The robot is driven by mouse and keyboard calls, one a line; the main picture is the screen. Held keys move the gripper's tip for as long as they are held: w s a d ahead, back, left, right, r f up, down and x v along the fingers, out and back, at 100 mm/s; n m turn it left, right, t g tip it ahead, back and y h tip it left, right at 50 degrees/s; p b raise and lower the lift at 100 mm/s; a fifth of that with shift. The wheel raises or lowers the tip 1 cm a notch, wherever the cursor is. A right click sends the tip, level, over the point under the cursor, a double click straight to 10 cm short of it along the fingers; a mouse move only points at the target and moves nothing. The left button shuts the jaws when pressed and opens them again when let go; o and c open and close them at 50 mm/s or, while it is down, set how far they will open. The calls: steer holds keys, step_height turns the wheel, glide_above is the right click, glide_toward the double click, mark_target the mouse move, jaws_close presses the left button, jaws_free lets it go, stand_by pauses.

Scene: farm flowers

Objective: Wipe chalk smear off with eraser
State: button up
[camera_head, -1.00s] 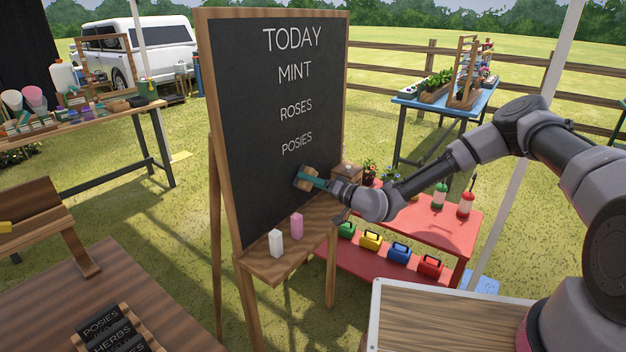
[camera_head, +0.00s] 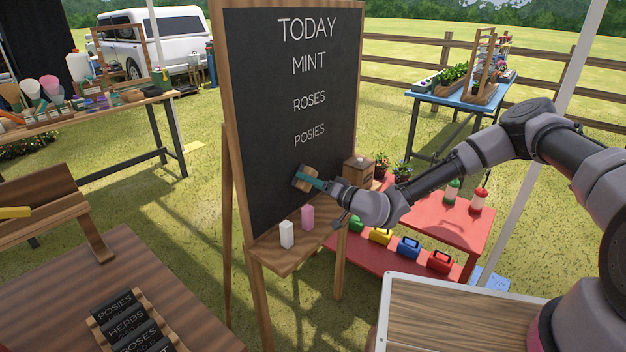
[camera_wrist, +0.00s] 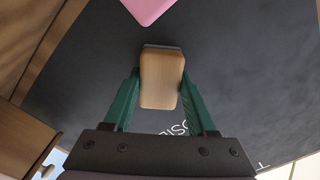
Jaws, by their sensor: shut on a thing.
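The chalkboard (camera_head: 270,110) stands on a wooden easel and reads TODAY, MINT, ROSES, POSIES in white. My gripper (camera_head: 314,182) is at the lower right of the board, below the word POSIES. Its green fingers are shut on the eraser (camera_head: 304,178), a wooden block with a dark pad side. In the wrist view the eraser (camera_wrist: 161,78) sits between both fingers, with its pad side toward the board; I cannot tell for sure whether it touches. No chalk smear is clearly visible; the eraser and gripper cover part of the lower board.
A white chalk block (camera_head: 286,234) and a pink one (camera_head: 307,217) stand on the easel ledge (camera_head: 275,260), below my gripper. A wooden box (camera_head: 357,170) and a red table (camera_head: 450,225) are close behind at right. A sign rack (camera_head: 130,325) is at front left.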

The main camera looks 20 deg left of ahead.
steer(key=shift+v, duration=3)
steer(key=shift+v, duration=1.5)
